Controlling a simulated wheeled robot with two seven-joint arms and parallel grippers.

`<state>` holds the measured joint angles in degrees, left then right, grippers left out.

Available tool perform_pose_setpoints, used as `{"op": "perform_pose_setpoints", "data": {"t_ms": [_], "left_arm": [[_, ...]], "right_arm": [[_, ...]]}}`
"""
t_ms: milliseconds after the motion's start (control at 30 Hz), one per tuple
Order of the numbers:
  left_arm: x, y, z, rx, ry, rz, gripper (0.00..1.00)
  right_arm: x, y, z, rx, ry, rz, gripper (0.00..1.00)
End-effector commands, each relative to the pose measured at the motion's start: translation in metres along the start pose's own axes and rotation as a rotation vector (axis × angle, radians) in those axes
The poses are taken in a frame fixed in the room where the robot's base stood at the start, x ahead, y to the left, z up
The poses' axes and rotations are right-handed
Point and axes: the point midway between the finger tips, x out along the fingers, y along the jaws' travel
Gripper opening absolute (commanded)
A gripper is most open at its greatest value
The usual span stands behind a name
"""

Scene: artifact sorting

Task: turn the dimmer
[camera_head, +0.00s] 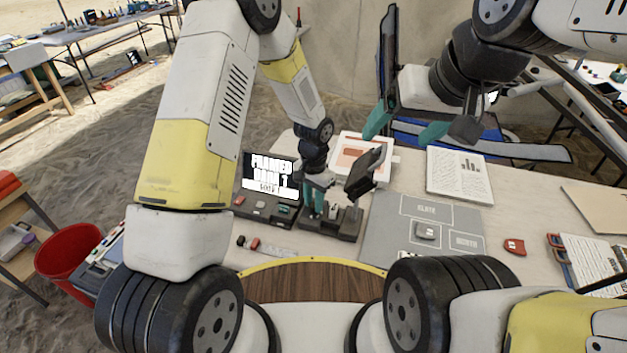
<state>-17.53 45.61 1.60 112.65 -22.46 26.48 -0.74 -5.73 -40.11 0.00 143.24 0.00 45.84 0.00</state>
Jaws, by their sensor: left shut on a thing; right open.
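A dark control console (345,231) lies on the table in front of a small lit screen (268,175) with large blocky lettering. My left gripper (313,205) points down at the console, its teal fingers close together on a small part there. The fingers hide that part, so I cannot make out the dimmer itself or how far it is turned. My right gripper (405,128) is open and empty, raised above the back of the table, its teal fingers wide apart.
A grey mat (385,232) with marked fields holds a small grey piece (426,231). A red piece (514,247) lies right of it. An open booklet (459,178) lies at the back. A red bucket (70,252) stands at the left. A tilted dark panel (366,172) stands beside my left gripper.

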Motion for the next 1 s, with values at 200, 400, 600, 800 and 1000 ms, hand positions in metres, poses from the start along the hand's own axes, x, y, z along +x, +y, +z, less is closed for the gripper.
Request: {"op": "perform_pose_setpoints", "data": {"t_ms": [200,400,600,800,1000], "left_arm": [[-0.0004,-0.0003,0.0,0.172,0.0,0.0,0.0],[-0.0004,-0.0004,0.0001,0.294,0.0,-0.001,0.0],[-0.0005,-0.0005,0.0001,0.369,-0.001,-0.001,0.0],[-0.0005,-0.0008,0.0001,0.399,-0.001,-0.001,0.0],[-0.0005,-0.0009,0.0001,0.403,-0.001,-0.001,0.0]], "right_arm": [[0.0,0.0,0.0,0.0,0.0,0.0,0.82],[0.0,0.0,0.0,0.0,0.0,0.0,0.82],[0.0,0.0,0.0,0.0,0.0,0.0,0.82],[0.0,0.0,0.0,0.0,0.0,0.0,0.82],[0.0,0.0,0.0,0.0,0.0,0.0,0.82]]}}
